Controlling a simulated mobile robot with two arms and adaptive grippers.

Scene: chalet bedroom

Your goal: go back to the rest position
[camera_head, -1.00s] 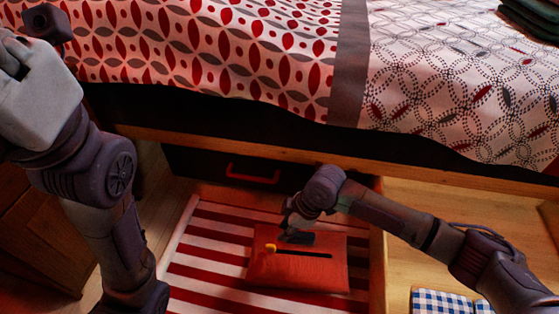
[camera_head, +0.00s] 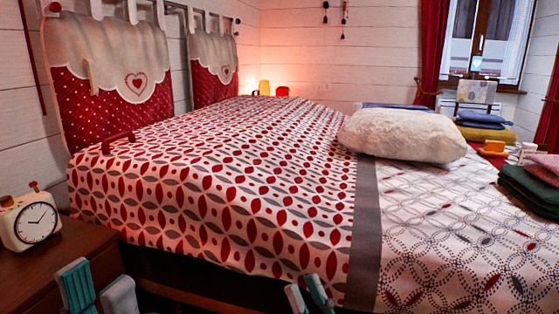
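My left gripper (camera_head: 97,288) shows at the bottom left in the head view, in front of the wooden nightstand. Its two fingers point up with a gap between them, so it is open and nothing is held. My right gripper (camera_head: 306,290) shows at the bottom centre, in front of the near side of the bed. Its two fingertips point up and stand apart with nothing visible between them. The rest of both arms is below the picture. The drawer and the red pouch are not in view.
The bed (camera_head: 225,190) with a patterned cover fills the middle. A white pillow (camera_head: 403,135) lies on it. An alarm clock (camera_head: 30,222) stands on the nightstand (camera_head: 75,250) at left. Dark green folded cloths (camera_head: 530,190) lie at the right edge.

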